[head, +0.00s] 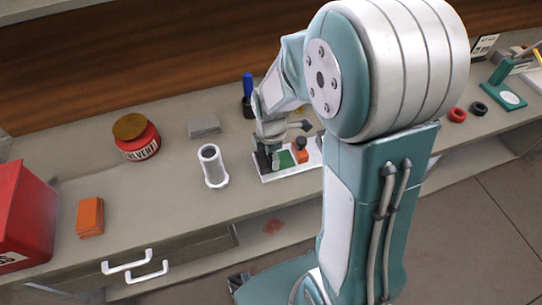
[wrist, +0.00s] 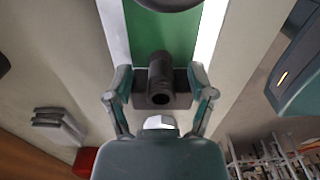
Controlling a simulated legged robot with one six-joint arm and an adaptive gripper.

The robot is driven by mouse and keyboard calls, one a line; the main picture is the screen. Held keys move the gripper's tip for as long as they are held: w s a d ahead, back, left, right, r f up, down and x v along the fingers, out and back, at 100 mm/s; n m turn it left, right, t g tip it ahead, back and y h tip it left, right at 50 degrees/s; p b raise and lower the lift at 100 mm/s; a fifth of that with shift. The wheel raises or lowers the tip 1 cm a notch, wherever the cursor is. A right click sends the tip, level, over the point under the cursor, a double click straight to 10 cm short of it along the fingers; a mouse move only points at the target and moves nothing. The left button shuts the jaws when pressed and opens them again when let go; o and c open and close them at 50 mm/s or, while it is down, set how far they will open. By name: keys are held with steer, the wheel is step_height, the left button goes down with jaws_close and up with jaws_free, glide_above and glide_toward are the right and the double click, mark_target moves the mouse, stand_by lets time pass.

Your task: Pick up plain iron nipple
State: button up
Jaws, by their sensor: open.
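My gripper (wrist: 161,88) is open, with one finger on each side of the nipple and block. I cannot tell if either finger touches them. In the head view my gripper (head: 272,153) is low over the left end of a white tray with a green panel (head: 284,159). The nipple is not clearly distinguishable there.
On the tray stands an orange-red item with a dark top (head: 299,150). A white pipe piece (head: 213,167) stands to its left.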

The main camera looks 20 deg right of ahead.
jaws_close()
stand_by(0.3)
